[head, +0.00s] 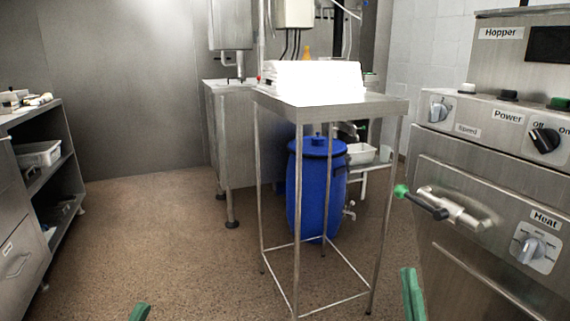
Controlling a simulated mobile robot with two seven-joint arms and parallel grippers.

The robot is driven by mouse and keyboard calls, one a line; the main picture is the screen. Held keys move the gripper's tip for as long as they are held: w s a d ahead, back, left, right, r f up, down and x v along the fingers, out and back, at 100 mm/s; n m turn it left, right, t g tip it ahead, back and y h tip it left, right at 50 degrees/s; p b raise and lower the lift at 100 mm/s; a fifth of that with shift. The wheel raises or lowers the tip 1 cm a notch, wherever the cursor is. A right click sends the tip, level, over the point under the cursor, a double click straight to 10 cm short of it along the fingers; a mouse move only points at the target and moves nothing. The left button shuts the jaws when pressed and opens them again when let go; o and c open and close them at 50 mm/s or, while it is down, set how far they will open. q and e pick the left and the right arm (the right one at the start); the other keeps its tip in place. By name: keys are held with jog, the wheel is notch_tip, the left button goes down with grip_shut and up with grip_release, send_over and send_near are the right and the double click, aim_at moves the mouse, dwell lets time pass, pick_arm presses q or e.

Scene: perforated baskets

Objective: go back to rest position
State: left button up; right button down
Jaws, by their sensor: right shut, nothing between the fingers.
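My right gripper (412,292) shows at the bottom edge, right of the middle. Its green fingers point upward and are shut with nothing between them. It is in front of the steel machine and to the right of the small steel table's legs. Of my left gripper, only a green tip (140,313) shows at the bottom edge, left of the middle. The rest of it is out of the frame, so its opening cannot be seen. Neither gripper visibly touches anything.
A small steel table (385,106) bearing a white stack (312,78) stands ahead, with a blue barrel (315,190) behind its legs. A labelled steel machine (465,185) is at right. A shelf unit (62,165) is at left. Open brown floor (150,235) lies between.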

jog(key=s+a+r+m+g+y, duration=0.25)
jog(key=s+a+r+y, duration=0.3)
jog(key=s, duration=0.35)
jog(key=s+a+r+m+g+y, duration=0.2)
jog(key=s+a+r+g+y, duration=0.3)
jog(key=s, duration=0.4)
pick_arm(q)
jog(key=w+a+f+n+g+y+p, duration=0.3)
jog(key=w+f+n+g+y+p, duration=0.5)
jog(key=p, duration=1.2)
pick_arm(e)
jog(key=w+d+f+m+g+h, duration=0.2)
jog(key=w+f+m+g+h, duration=0.25)
jog(key=w+m+h, duration=0.5)
pick_arm(q)
jog(key=s+a+f+n+g+y+p, duration=0.1)
jog(key=s+f+g+y+p, duration=0.3)
jog(key=s+p, duration=0.6)
jog(key=f+y+p, duration=0.1)
jog(key=p, duration=0.2)
jog(key=shift+s+a+f+n+g, duration=0.15)
jog(key=shift+a+f+n+g, duration=0.15)
jog(key=shift+a+f+n, duration=0.1)
pick_arm(e)
jog(key=s+d+f+g+h, duration=0.2)
jog(key=s+f+g+h, duration=0.2)
jog(key=s+f+g, duration=0.3)
jog(key=s+f, duration=0.1)
jog(key=s, duration=0.3)
jog(key=shift+f, duration=0.4)
